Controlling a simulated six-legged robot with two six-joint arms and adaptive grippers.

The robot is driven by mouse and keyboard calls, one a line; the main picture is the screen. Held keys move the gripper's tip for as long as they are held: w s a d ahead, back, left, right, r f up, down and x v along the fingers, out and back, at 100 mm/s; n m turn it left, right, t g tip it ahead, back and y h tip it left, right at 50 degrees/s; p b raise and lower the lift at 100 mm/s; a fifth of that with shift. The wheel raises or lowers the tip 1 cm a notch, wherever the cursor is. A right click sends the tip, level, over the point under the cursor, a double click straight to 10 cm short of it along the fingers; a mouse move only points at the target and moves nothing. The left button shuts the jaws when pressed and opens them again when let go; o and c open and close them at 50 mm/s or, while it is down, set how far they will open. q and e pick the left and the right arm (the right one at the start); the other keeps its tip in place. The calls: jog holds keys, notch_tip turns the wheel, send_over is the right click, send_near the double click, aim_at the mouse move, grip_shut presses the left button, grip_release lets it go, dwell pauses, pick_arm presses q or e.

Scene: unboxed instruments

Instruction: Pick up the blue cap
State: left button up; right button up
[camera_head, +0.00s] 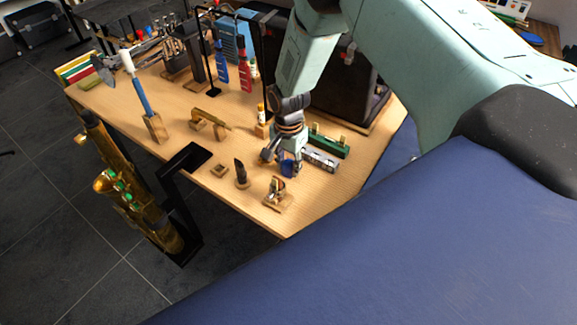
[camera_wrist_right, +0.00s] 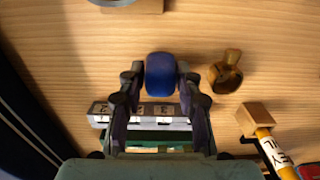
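The blue cap (camera_head: 288,168) is at my right gripper (camera_head: 284,160), over the right front part of the wooden table. In the right wrist view the cap (camera_wrist_right: 161,76) lies between the two fingertips of the right gripper (camera_wrist_right: 161,82). A fingertip is close against each side of it, and the gripper looks shut on it. Whether the cap still touches the table is hard to tell. My left gripper is in neither view.
A silver harmonica (camera_head: 320,159) and a green one (camera_head: 329,141) lie close right of the gripper. A black mouthpiece on a stand (camera_head: 241,173) and a small wooden holder (camera_head: 278,194) stand nearby. A brass piece (camera_wrist_right: 226,72) lies right of the cap in the wrist view.

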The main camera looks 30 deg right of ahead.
jog(key=shift+w+d+f, duration=0.1)
jog(key=shift+w+f, duration=0.05)
jog(key=shift+f, duration=0.05)
jog(key=c, duration=0.3)
jog(key=shift+r, duration=0.1)
